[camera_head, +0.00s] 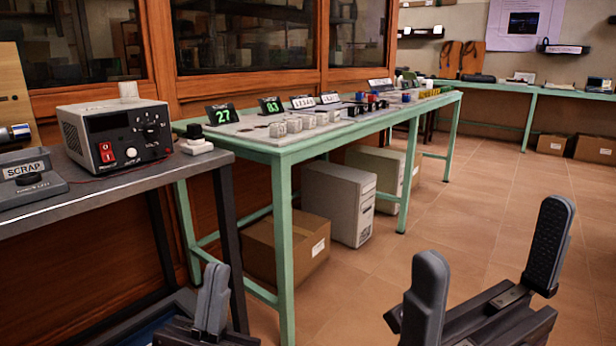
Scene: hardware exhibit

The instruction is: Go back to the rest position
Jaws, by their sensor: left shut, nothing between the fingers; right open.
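My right gripper (487,280) is at the bottom right above the tiled floor. Its two dark fingers stand wide apart and nothing is between them. Both grippers are apart from the tables.
A grey bench (110,190) at left holds a power supply (118,140) and a SCRAP device (30,180). A green table (290,148) carries displays and small parts. Beneath it stand a cardboard box (275,245) and a computer case (338,200). The tiled floor (470,205) at right is clear.

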